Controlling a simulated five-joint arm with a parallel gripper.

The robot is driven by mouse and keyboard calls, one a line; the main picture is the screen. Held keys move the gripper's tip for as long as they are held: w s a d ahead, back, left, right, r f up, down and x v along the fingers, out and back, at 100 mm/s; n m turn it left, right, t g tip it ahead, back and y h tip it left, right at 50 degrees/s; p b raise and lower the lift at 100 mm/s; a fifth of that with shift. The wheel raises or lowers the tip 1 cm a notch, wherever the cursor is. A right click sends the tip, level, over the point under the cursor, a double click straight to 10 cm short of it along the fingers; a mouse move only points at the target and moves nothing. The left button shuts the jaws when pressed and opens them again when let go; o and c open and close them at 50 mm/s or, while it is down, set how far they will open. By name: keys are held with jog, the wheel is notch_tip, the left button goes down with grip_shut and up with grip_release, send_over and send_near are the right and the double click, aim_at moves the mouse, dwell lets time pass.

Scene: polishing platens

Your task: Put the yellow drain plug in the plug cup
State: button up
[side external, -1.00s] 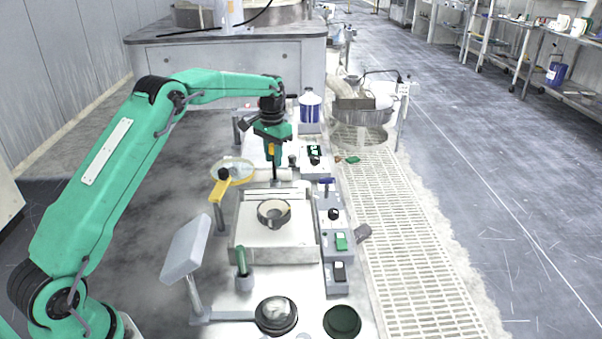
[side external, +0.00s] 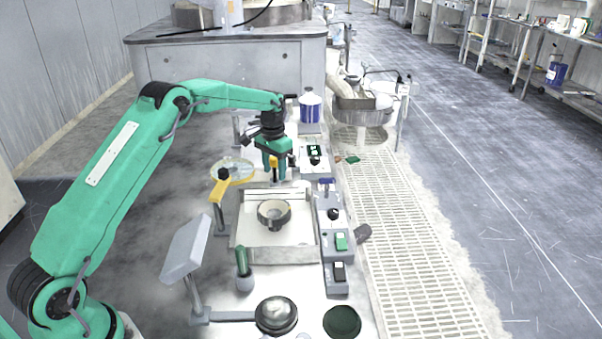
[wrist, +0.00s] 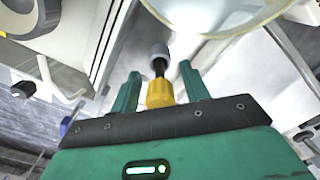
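My gripper (side external: 277,169) points down behind the square basin, its two green fingers spread apart. A yellow piece (side external: 274,161), which looks like the drain plug, sits between them. In the wrist view my gripper (wrist: 161,80) has a finger on each side of the yellow plug (wrist: 160,94), with visible gaps. A black neck and a pale grey rounded end line up beyond the yellow part. The plug's near end is hidden by the gripper body. A round grey cup (side external: 265,219) stands in the basin; I cannot tell whether it is the plug cup.
The pale square basin (side external: 241,246) fills the middle of the bench. Control boxes (side external: 338,243) line its right side. A yellow-armed post (side external: 221,190) and a grey panel (side external: 187,246) stand on the left. A blue-and-white container (side external: 310,107) stands behind.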

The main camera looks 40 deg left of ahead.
jog(key=shift+r, duration=0.1)
notch_tip(320, 180, up, 12)
jog(key=shift+f, duration=0.2)
jog(key=shift+r, duration=0.3)
dwell(0.5)
dwell(0.5)
jog(key=shift+s+d+r, duration=0.1)
jog(key=shift+d+r, duration=0.05)
jog(key=shift+r, duration=0.1)
jog(key=s+d+r+t, duration=0.1)
jog(key=s+d+r, duration=0.3)
jog(key=s+r, duration=0.3)
jog(key=s+d+r+t, duration=0.2)
jog(key=s+d+r, duration=0.35)
jog(key=s, duration=0.45)
jog(key=s+d+f+t, duration=0.1)
jog(key=s+d+f, duration=0.1)
jog(key=s, duration=0.8)
jog(key=s+d+f+t, duration=0.1)
jog(key=s+f, duration=0.3)
jog(key=s, duration=0.6)
jog(key=shift+s+d+f+t, duration=0.15)
jog(key=shift+d+f+t, duration=0.15)
jog(key=shift+d, duration=0.3)
